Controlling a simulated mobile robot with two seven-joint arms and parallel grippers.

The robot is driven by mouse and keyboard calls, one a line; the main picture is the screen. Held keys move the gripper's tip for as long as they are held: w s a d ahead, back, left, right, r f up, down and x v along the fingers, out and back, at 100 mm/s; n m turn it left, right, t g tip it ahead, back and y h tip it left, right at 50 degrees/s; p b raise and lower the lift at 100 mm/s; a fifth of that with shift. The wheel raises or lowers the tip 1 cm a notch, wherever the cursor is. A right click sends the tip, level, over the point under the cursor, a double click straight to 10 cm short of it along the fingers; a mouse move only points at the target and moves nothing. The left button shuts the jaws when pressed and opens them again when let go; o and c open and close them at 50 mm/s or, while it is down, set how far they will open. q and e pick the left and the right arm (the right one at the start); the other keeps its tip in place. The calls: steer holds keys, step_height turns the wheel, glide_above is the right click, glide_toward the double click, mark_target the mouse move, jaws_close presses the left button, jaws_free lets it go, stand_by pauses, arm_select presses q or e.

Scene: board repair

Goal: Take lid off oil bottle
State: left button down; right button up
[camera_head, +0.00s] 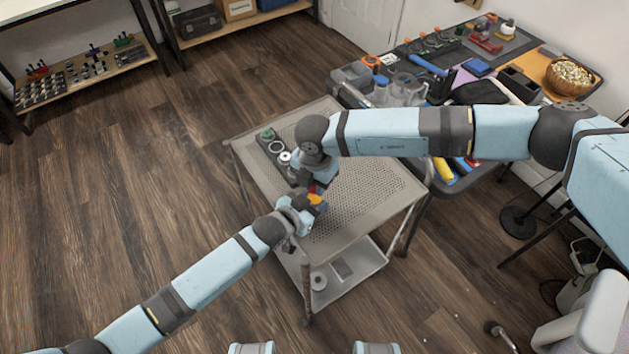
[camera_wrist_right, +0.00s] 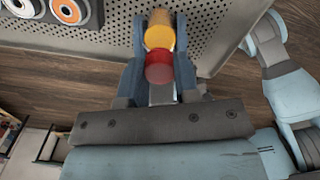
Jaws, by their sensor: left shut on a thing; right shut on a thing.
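The oil bottle is a yellow-orange body (camera_head: 316,200) with a red lid (camera_head: 312,189) at its upper end, above the near edge of the perforated cart. In the right wrist view the red lid (camera_wrist_right: 158,68) lies between my right fingers, with the yellow bottle (camera_wrist_right: 160,32) just beyond it. The two look in line; whether there is a gap between them I cannot tell. My right gripper (camera_head: 314,184) comes from above and is shut on the lid. My left gripper (camera_head: 306,203) comes from the lower left and is shut on the bottle; its fingertips are partly hidden.
The grey perforated cart (camera_head: 365,190) has clear top space to the right of the grippers. A dark holder with round parts (camera_head: 272,146) stands at its far left. A crowded workbench (camera_head: 530,50) is behind at the right. The wooden floor at left is free.

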steer(key=n, duration=0.3)
steer(key=o, duration=1)
